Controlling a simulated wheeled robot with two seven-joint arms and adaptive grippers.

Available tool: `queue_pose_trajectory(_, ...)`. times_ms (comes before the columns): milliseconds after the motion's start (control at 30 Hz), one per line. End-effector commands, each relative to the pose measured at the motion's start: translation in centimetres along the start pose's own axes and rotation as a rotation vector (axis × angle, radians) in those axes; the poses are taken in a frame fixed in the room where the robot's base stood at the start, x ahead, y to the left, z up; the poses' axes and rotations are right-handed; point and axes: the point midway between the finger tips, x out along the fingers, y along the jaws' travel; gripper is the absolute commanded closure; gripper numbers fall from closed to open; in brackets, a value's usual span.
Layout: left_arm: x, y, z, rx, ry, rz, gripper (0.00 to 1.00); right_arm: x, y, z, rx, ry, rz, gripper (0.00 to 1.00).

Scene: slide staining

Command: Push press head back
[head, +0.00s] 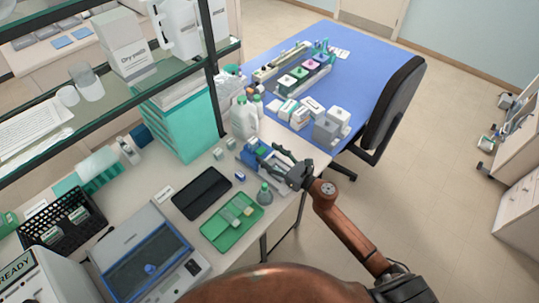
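A small device with a blue and green upper part (256,148) and a grey base stands near the right edge of the bench; it looks like the press. Its head is small and partly covered by my gripper, so I cannot tell how it is set. My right gripper (269,154) reaches in from the right at this device. Its two dark fingers are spread apart at the device's right side, with nothing clearly between them. I cannot tell whether they touch it. My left gripper is not in view.
A green tray (231,240) with small items, a small bottle (265,194) and a black flat tray (202,193) lie nearer on the bench. White bottles (243,117) stand behind the device. White and grey boxes (327,130) sit to the right, near a black chair (392,105).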

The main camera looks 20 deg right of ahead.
Motion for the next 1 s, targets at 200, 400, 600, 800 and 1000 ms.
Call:
queue_pose_trajectory(200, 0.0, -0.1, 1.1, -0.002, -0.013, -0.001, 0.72, -1.0, 0.1, -0.1, 0.001, 0.002, 0.002, 0.44)
queue_pose_trajectory(400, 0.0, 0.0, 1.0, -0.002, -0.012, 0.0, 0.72, -4.8, 0.1, -0.2, 0.002, 0.003, 0.0, 0.44)
queue_pose_trajectory(600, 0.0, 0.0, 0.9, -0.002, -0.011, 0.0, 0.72, -8.8, 0.0, -0.1, 0.002, 0.001, -0.001, 0.44)
queue_pose_trajectory(800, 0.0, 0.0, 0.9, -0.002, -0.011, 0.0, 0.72, -11.3, 0.1, 0.0, 0.001, 0.0, 0.001, 0.44)
queue_pose_trajectory(1000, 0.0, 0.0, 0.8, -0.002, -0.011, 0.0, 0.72, -12.1, 0.0, 0.0, 0.0, -0.001, 0.0, 0.44)
